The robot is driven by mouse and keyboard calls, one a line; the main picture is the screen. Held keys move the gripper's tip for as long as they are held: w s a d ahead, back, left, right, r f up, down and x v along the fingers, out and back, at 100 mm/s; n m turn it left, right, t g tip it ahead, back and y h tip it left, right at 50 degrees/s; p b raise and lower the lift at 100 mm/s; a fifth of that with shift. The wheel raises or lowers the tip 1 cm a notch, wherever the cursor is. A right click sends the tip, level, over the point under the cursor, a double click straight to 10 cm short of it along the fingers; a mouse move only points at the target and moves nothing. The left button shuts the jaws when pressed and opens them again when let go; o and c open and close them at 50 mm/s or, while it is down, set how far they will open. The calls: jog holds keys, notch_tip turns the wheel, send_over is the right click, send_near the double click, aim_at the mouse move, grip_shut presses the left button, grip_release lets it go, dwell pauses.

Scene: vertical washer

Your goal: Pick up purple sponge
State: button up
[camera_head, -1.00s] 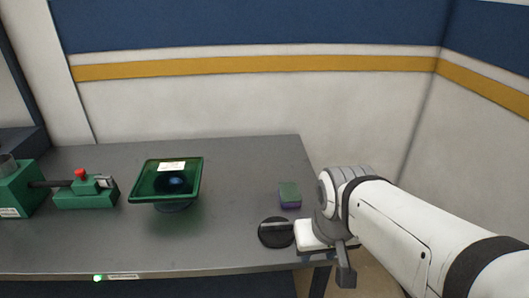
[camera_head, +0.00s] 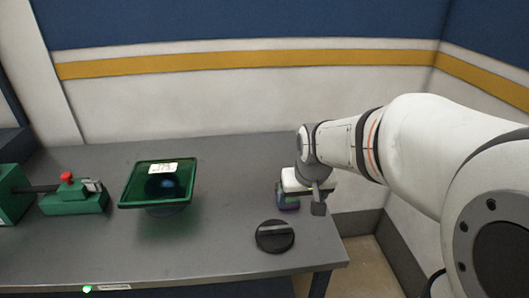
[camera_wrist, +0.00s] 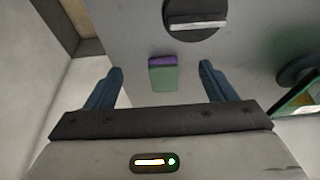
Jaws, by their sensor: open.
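The sponge (camera_wrist: 163,76) lies on the grey table, green on its larger face with a purple layer along one edge. In the head view the sponge (camera_head: 287,204) is partly hidden behind my gripper (camera_head: 305,205). In the wrist view my gripper (camera_wrist: 160,82) is open, with one blue finger on each side of the sponge in the picture. The sponge appears between the fingers and apart from both. I cannot tell the exact height of the fingertips over the table.
A black round knob (camera_head: 275,236) sits on the table in front of the sponge. A green square tray-like dish (camera_head: 158,184) stands to the left, with a green device with a red button (camera_head: 72,194) farther left. The table's right edge is close to the sponge.

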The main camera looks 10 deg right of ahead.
aim_at(289, 199)
jog(key=shift+o, duration=0.7)
jog(key=w+f, duration=0.4)
jog(key=w, duration=0.6)
jog(key=shift+w+f+t, duration=0.15)
jog(key=shift+f+t, duration=0.1)
jog(key=shift+t, duration=0.05)
jog(key=shift+w+x, duration=0.25)
jog(key=shift+x, duration=1)
jog(key=x, duration=0.4)
jog(key=shift+w+f+p, duration=0.2)
jog(key=shift+w+p, duration=0.2)
jog(key=shift+w, duration=0.15)
jog(key=shift+w+f, duration=0.15)
jog(key=shift+f, duration=0.25)
jog(key=shift+f+b, duration=0.25)
jog(key=shift+b, duration=0.1)
jog(key=shift+c, duration=0.6)
jog(key=c, duration=1)
jog(key=shift+r+p, duration=0.45)
jog(key=shift+r, duration=0.15)
notch_tip(289, 199, up, 9)
jog(key=shift+r+b, duration=0.2)
jog(key=shift+b, duration=0.25)
